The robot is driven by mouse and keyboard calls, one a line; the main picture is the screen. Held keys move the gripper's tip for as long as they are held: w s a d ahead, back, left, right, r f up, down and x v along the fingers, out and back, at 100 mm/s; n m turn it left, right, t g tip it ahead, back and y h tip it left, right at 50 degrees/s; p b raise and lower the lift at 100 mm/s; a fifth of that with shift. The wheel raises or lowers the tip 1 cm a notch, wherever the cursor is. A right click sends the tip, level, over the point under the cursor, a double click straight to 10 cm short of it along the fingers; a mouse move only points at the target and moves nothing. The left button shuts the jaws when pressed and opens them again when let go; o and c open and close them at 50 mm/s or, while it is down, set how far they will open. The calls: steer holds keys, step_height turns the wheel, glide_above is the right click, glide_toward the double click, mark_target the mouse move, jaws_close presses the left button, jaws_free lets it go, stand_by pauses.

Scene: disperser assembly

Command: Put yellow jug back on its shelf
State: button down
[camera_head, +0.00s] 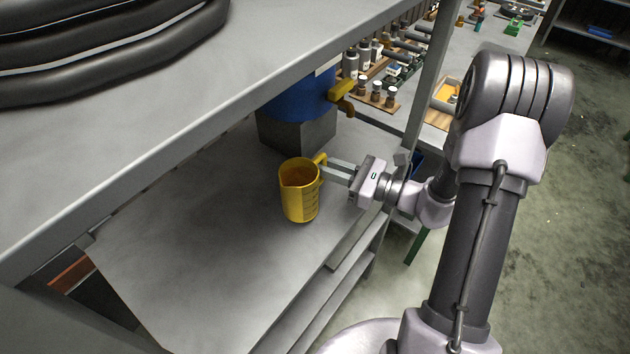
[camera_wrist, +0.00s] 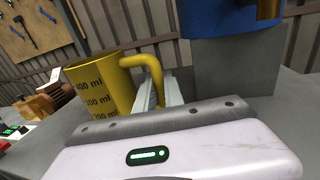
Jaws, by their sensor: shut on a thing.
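The yellow jug (camera_head: 299,196) is upright over the grey metal shelf (camera_head: 200,250), below the upper shelf. I cannot tell whether its base touches the surface. My gripper (camera_head: 328,165) comes in from the right and is shut on the jug's handle. In the wrist view the jug (camera_wrist: 100,88), with printed millilitre marks, stands left of my gripper fingers (camera_wrist: 160,92), and its handle (camera_wrist: 150,66) runs to them. The fingertips are partly hidden behind the handle.
A blue container with a yellow tap (camera_head: 300,98) sits on a grey block (camera_head: 296,134) just behind the jug. The upper shelf (camera_head: 180,140) overhangs at left, with black coils (camera_head: 110,45) on it. A metal post (camera_head: 424,85) stands near my arm. The shelf's front left is clear.

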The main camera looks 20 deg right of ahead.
mark_target(322, 180)
steer(key=f, duration=0.1)
steer(key=a+f+b, duration=0.1)
steer(key=f+b, duration=0.1)
steer(key=f, duration=0.1)
steer(key=shift+w+a, duration=0.15)
steer(key=shift+a, duration=0.2)
steer(key=shift+r, duration=0.2)
steer(key=shift+f, duration=0.15)
steer(key=c, duration=1.8)
jaws_free()
steer(key=shift+f, duration=0.1)
steer(key=o, duration=0.4)
steer(key=shift+c, duration=0.2)
